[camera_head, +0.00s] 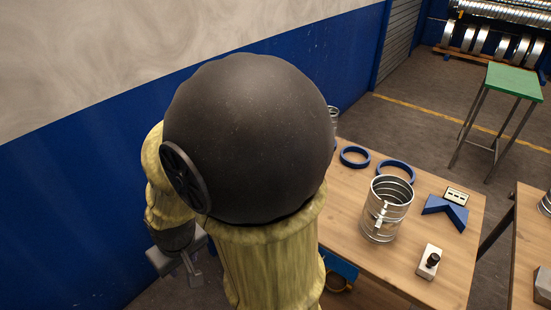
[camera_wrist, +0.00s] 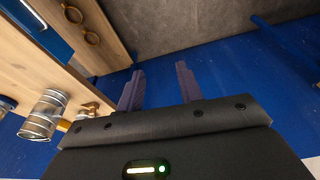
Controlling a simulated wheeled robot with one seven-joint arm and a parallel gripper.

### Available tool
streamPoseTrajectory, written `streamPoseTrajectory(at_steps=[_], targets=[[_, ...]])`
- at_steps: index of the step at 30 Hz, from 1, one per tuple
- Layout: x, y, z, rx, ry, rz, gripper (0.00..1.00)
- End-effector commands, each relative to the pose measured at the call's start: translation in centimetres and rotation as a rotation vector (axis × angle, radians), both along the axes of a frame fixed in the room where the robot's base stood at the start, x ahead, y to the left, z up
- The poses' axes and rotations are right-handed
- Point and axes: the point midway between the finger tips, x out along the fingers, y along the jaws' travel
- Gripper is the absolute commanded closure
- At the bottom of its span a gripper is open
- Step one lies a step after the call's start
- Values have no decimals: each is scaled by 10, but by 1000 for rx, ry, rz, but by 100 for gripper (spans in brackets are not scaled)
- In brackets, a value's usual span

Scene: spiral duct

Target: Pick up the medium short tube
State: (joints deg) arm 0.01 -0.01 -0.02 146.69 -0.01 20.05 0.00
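A shiny ribbed metal tube (camera_head: 386,210) stands upright and open-topped on the wooden table. Part of another metal tube (camera_head: 333,122) shows behind my arm, which hides most of it. I cannot tell which is the medium short one. The wrist view shows a metal tube (camera_wrist: 44,115) at the left and a sliver of another cylinder at the left edge. My gripper (camera_wrist: 160,68) is open, with nothing between its fingers and away from the tubes. In the head view my gripper (camera_head: 192,272) hangs low at the left, off the table.
The wooden table (camera_head: 345,215) also holds blue rings (camera_head: 355,157), a blue V-shaped block (camera_head: 446,212) and a small block with a black knob (camera_head: 429,262). A blue wall (camera_head: 60,200) stands close on the left. A green-topped stand (camera_head: 513,80) is farther back.

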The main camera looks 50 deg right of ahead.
Motion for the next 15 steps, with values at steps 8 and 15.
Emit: streamPoseTrajectory(at_steps=[8, 15], targets=[[1, 0, 0, 0, -1, -1, 52], [41, -8, -14, 43, -78, -130, 5]])
